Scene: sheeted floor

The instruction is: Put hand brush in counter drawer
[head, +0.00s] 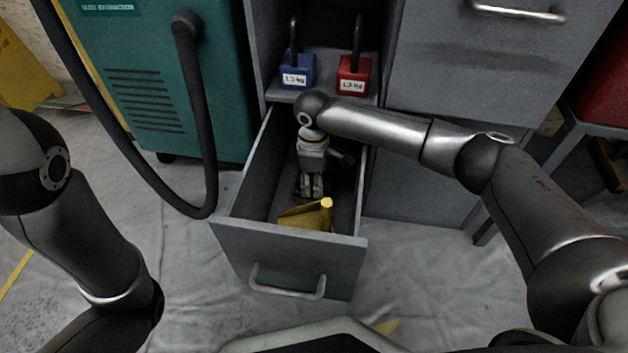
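The counter drawer (290,245) is pulled open below the shelf. A yellow object, which looks like the hand brush (308,217), is inside it near the front panel, tilted, with one end rising close to the panel's top edge. My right gripper (313,192) reaches down into the drawer, just behind the yellow object. Its fingers look close together, but their exact opening is too small to tell. I see no clear grip on the brush. My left arm is at the left side, and its gripper is out of view.
A green machine (150,90) with a black hose (208,150) stands left. Grey cabinet fronts (470,70) are right.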

